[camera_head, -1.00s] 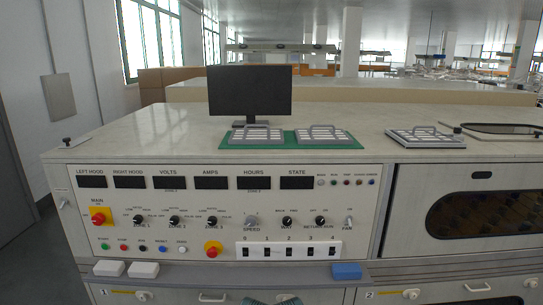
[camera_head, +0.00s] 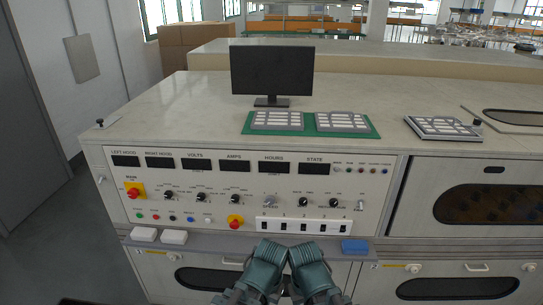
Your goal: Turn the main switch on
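The main switch (camera_head: 134,190) is a red rotary knob on a yellow plate at the upper left of the control panel (camera_head: 210,180), under a small "MAIN" label. The fine direction of its handle is too small to tell. My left gripper (camera_head: 268,252) and my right gripper (camera_head: 306,253) are side by side at the bottom middle, below the panel's white rocker strip (camera_head: 304,226). Both are well to the right of the main switch and lower than it. Their fingertips point up toward the panel, and I cannot tell if they are open.
A second red knob on yellow (camera_head: 235,222) sits lower on the panel. Two white blocks (camera_head: 173,237) and a blue block (camera_head: 355,246) rest on the ledge. A monitor (camera_head: 272,72) and trays on a green mat (camera_head: 362,134) stand on the bench top. Space before the panel's left side is clear.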

